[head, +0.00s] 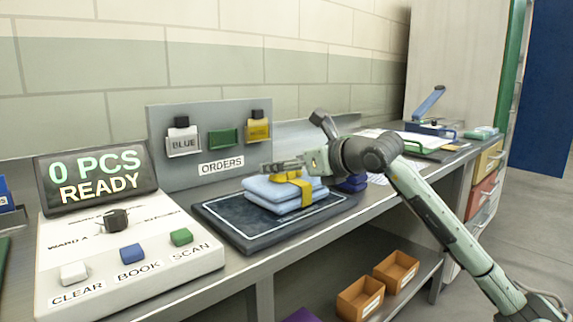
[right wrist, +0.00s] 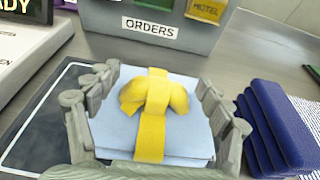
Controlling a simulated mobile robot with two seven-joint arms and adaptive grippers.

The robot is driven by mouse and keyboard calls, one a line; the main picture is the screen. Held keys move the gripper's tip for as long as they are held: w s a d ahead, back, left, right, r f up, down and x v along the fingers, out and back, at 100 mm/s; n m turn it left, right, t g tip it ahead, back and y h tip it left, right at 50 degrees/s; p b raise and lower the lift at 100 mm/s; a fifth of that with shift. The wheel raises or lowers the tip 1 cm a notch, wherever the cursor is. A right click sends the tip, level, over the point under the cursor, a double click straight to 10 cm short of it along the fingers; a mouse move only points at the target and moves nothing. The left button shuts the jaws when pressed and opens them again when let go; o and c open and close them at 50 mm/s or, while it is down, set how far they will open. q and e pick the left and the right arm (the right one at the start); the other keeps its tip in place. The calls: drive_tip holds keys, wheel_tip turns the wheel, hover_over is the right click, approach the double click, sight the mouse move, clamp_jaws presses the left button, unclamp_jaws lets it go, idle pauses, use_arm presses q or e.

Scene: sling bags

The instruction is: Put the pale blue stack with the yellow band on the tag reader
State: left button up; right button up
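The pale blue stack (head: 270,193) with its yellow band (head: 304,188) lies flat on the dark pad with a white outline, which looks like the tag reader (head: 240,232). In the right wrist view, the stack (right wrist: 118,132) has a yellow knot (right wrist: 155,95) on top. My right gripper (head: 283,165) is over the stack in the head view. Its fingers (right wrist: 155,112) are spread on either side of the knot, with gaps to it. Whether they touch the stack's sides I cannot tell. My left gripper is not in view.
A dark blue stack (right wrist: 280,125) lies close on the right. A console (head: 130,250) with a display (head: 96,178) reading "0 PCS READY" stands left. The ORDERS panel (head: 215,140) is behind. Orange bins (head: 360,298) sit on the lower shelf.

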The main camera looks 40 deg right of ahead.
drive_tip(key=shift+s, duration=0.25)
use_arm(q)
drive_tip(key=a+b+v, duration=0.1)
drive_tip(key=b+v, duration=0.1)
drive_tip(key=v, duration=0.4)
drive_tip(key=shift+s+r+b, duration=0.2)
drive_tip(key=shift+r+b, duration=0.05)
drive_tip(key=shift+b, duration=0.15)
use_arm(e)
drive_tip(key=a+v, duration=0.1)
drive_tip(key=v, duration=1)
drive_tip(key=shift+s+d+r, duration=0.2)
drive_tip(key=shift+s+d, duration=0.05)
drive_tip(key=shift+d, duration=0.25)
